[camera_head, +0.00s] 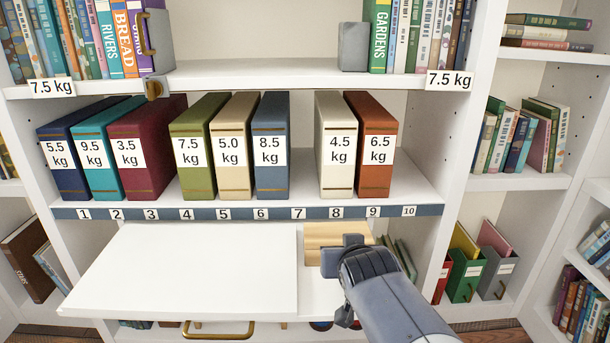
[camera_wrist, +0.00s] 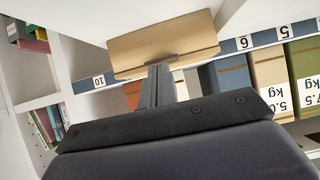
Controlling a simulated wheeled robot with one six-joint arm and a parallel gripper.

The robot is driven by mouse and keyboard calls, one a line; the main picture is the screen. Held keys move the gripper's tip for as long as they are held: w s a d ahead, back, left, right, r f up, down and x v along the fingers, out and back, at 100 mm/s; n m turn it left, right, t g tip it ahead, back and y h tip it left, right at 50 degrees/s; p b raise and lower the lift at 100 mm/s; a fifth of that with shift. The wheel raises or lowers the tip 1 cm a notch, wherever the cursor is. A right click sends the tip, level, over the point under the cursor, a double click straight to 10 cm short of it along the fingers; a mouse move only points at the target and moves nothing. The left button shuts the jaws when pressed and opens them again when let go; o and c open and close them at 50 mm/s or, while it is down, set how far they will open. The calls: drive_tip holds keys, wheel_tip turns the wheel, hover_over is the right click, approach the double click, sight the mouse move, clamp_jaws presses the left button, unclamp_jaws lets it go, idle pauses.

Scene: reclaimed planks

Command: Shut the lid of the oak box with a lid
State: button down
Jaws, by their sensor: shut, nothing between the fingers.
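The oak box with a lid shows as a pale wooden piece (camera_head: 325,232) below the numbered strip, right of the white panel, partly hidden behind my gripper. In the wrist view a flat oak panel (camera_wrist: 160,42) with a thicker edge lies just beyond the fingertips. I cannot tell which part is lid and which is box, nor how far the lid is open. My gripper (camera_head: 338,258) is shut and empty, in front of the oak piece. In the wrist view its fingers (camera_wrist: 158,72) point at the panel's near edge; contact is unclear.
A white panel (camera_head: 190,270) juts out left of my gripper. Above, a shelf holds several weight-labelled binders (camera_head: 375,150) over a strip (camera_head: 230,213) numbered 1 to 10. Green and grey file holders (camera_head: 468,275) stand in the right bay.

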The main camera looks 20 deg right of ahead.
drive_tip(key=shift+s+a+f+b, duration=0.1)
drive_tip(key=shift+s+f+b, duration=0.05)
drive_tip(key=shift+f+b, duration=0.8)
drive_tip(key=shift+f, duration=0.15)
drive_tip(key=shift+s, duration=0.1)
